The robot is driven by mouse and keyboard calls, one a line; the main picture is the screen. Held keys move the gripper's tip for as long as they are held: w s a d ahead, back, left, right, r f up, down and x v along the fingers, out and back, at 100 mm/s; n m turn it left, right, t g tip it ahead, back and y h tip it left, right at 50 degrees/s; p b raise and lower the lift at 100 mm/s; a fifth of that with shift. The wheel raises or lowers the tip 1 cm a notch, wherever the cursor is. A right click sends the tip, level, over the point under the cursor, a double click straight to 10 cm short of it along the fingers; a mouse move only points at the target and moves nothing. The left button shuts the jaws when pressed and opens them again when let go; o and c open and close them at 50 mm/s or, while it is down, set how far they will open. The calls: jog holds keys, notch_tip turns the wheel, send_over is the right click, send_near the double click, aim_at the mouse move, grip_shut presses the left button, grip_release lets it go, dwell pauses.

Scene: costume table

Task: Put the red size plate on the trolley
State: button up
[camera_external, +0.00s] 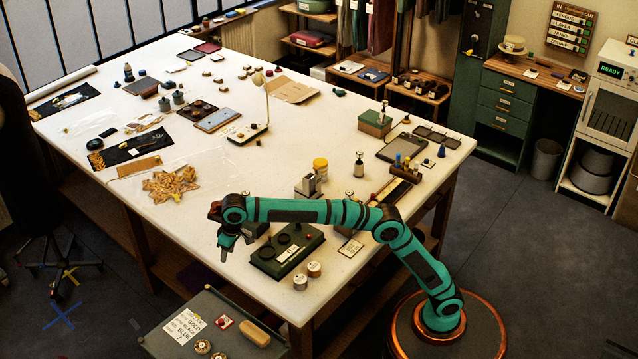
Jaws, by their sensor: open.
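The trolley (172,343) stands at the bottom of the picture, beside the front edge of the table. A small red plate with a pale middle (222,322) lies on its top; any size marking is too small to read, so I cannot tell for sure that it is the size plate. My gripper (224,256) hangs with its fingers down over the front part of the white table, up and behind the trolley in the picture. It is open, and I see nothing between the fingers.

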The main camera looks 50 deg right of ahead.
jog(key=d+r+m+t+y, duration=0.1)
jog(key=d+r+t, duration=0.35)
jog(key=d, duration=1.05)
jog(key=d+r+t+y, duration=0.1)
jog(key=d+r, duration=0.7)
jog(key=d, duration=0.8)
jog(key=s+d+m+t+h, duration=0.1)
jog(key=s+d+t, duration=0.2)
jog(key=s+d, duration=0.7)
jog(key=s+d+m+t, duration=0.1)
jog(key=s+d+t, duration=0.35)
jog(key=d, duration=0.95)
jog(key=s+d+f+t+h, duration=0.1)
jog(key=s+d+f, duration=0.3)
jog(key=s, duration=0.4)
jog(key=s+d+f+t+h, duration=0.1)
jog(key=s+d+f+h, duration=0.1)
jog(key=s+d+f, duration=0.2)
jog(key=s+d, duration=0.2)
jog(key=s, duration=0.2)
jog(key=shift+s+d+m+t, duration=0.25)
jog(key=shift+s+m+t, duration=0.05)
jog(key=shift+m, duration=0.1)
